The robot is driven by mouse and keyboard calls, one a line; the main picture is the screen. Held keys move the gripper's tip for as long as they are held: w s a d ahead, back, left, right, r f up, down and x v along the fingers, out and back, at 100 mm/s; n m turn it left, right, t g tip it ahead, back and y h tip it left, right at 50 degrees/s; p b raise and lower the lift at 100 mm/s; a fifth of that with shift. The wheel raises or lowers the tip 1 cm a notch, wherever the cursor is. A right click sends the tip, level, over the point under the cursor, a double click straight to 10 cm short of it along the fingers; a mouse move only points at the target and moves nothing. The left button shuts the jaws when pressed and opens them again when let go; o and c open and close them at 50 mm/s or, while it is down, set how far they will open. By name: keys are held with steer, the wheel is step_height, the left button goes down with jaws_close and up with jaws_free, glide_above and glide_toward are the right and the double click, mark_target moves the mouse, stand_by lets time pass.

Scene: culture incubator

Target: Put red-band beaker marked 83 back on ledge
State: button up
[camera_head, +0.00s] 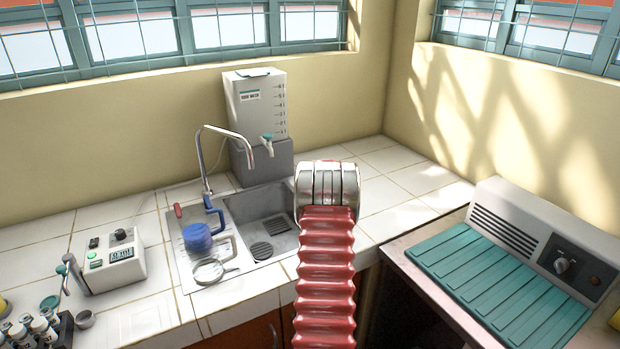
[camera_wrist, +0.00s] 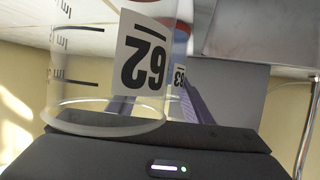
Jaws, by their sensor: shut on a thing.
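My gripper (camera_wrist: 160,108) is shut on a clear glass beaker (camera_wrist: 85,95) in the wrist view. Its wall carries dark graduation ticks and a large white label. The label's digits look turned and read like 62 or 29. A smaller label (camera_wrist: 180,76) reading 83 shows just right of it, partly hidden. I cannot tell whether both labels are on one beaker. In the head view my arm hides the gripper and its load. The ledge cannot be made out for certain.
A sink (camera_head: 262,222) with a tap (camera_head: 228,134) lies left of my arm. A blue vessel (camera_head: 198,237) and clear glassware stand on its drainboard. A white dispenser tank (camera_head: 258,105) stands behind. A teal-topped unit (camera_head: 500,285) is at right. Vials crowd the lower left.

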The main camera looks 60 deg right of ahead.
steer(key=o, duration=1.3)
steer(key=shift+s+a+r, duration=0.25)
steer(key=v, duration=1.1)
steer(key=shift+s, duration=0.15)
steer(key=shift+a, duration=0.1)
